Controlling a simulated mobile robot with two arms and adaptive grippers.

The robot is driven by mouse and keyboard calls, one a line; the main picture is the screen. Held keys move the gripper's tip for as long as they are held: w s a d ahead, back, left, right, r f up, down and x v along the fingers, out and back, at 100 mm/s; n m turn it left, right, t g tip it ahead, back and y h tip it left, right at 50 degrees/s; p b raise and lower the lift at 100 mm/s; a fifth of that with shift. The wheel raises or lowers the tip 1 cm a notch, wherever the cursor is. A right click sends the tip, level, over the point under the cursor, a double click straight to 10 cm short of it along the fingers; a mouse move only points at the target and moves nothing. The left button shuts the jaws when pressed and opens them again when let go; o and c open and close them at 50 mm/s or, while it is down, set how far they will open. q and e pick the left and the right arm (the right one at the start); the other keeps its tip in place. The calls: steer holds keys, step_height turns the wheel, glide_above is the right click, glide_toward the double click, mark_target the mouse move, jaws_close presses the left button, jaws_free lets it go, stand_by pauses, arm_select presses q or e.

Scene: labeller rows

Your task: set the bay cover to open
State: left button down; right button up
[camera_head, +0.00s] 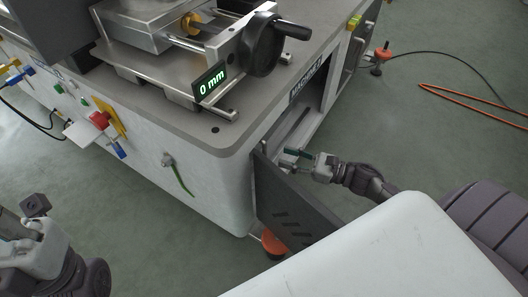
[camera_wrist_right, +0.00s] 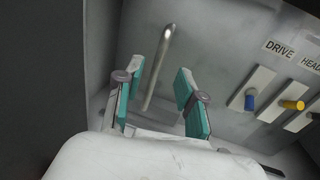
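The bay cover (camera_head: 285,205) is a dark panel with slanted stripes near its lower edge. It stands swung out from the machine's corner, with the bay opening (camera_head: 310,112) uncovered behind it. My right gripper (camera_head: 300,156) is just behind the cover's upper edge, at the mouth of the bay. In the right wrist view its teal-padded fingers (camera_wrist_right: 158,95) are apart, with a bent metal rod (camera_wrist_right: 160,65) beyond the gap between them. I cannot tell whether anything touches the rod. My left gripper (camera_head: 35,208) is at the lower left, away from the machine; its fingers are unclear.
The machine (camera_head: 205,165) has a readout of 0 mm (camera_head: 210,87) and a black handwheel (camera_head: 268,45) on top. Blue and yellow knobs (camera_wrist_right: 291,105) sit beside labels DRIVE and HEAD.

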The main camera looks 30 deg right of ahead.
mark_target(264, 151)
steer(key=b+x, duration=0.1)
steer(key=x, duration=0.6)
steer(key=shift+w+a, duration=0.15)
steer(key=shift+w, duration=0.1)
jaws_close()
